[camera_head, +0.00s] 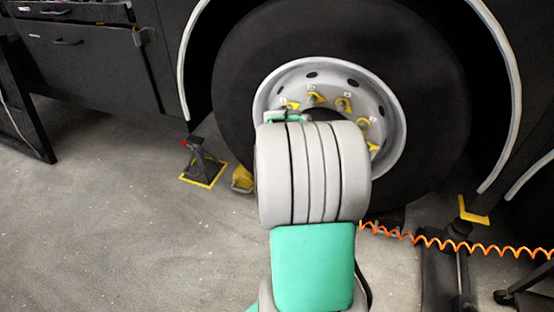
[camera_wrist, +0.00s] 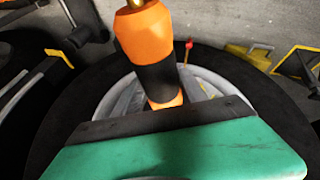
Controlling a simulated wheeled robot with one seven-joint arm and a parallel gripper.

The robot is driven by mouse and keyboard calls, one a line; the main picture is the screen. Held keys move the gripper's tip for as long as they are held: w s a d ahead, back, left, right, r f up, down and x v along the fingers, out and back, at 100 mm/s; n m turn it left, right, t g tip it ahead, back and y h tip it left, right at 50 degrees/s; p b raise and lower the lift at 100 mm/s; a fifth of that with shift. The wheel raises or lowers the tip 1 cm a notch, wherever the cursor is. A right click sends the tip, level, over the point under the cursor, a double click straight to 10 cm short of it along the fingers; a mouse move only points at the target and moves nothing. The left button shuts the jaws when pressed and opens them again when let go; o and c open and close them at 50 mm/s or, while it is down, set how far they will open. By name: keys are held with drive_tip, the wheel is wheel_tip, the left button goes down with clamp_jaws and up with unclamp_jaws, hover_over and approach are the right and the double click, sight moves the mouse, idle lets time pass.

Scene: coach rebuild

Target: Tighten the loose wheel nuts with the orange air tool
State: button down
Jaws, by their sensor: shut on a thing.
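The wheel (camera_head: 400,135) has a pale grey rim and a black tyre in the head view. Several wheel nuts with yellow pointer tags (camera_head: 343,104) show around the upper and right part of the hub; my arm hides the rest. In the wrist view my gripper (camera_wrist: 165,118) is shut on the orange air tool (camera_wrist: 145,35), which has an orange body, a black middle band and a brassy end. The grey rim (camera_wrist: 205,85) lies behind the tool there. My arm covers the tool in the head view, and I cannot tell whether it touches a nut.
A coiled orange hose (camera_head: 455,243) runs right from behind my arm. A dark stand (camera_head: 200,160) on a yellow-edged floor mark and a yellow chock (camera_head: 242,179) are left of the tyre. Black stands fill the lower right. The grey floor at lower left is clear.

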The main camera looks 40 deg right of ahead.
drive_tip(key=s+d+f+m+g+b, duration=0.1)
drive_tip(key=s+d+f, duration=0.2)
drive_tip(key=s, duration=0.2)
drive_tip(key=s+d+f+m+g, duration=0.1)
drive_tip(key=s+d+f, duration=0.1)
drive_tip(key=s+d, duration=0.3)
drive_tip(key=shift+h, duration=0.3)
drive_tip(key=w+d+b, duration=0.1)
drive_tip(key=w+d, duration=0.1)
drive_tip(key=d, duration=0.1)
drive_tip(key=shift+w+d+b, duration=0.1)
drive_tip(key=shift+d+b, duration=0.2)
drive_tip(key=shift+b, duration=0.05)
drive_tip(key=shift+w+d+p, duration=0.2)
drive_tip(key=shift+w+d, duration=0.25)
drive_tip(key=shift+d, duration=0.4)
drive_tip(key=shift+w+d+p, duration=0.15)
drive_tip(key=shift+w+d, duration=0.25)
drive_tip(key=shift+d, duration=0.45)
idle(0.6)
drive_tip(key=shift+w+d+p, duration=0.15)
drive_tip(key=shift+d+p, duration=0.05)
drive_tip(key=shift+p, duration=0.15)
idle(1.6)
drive_tip(key=shift+a, duration=0.1)
idle(0.7)
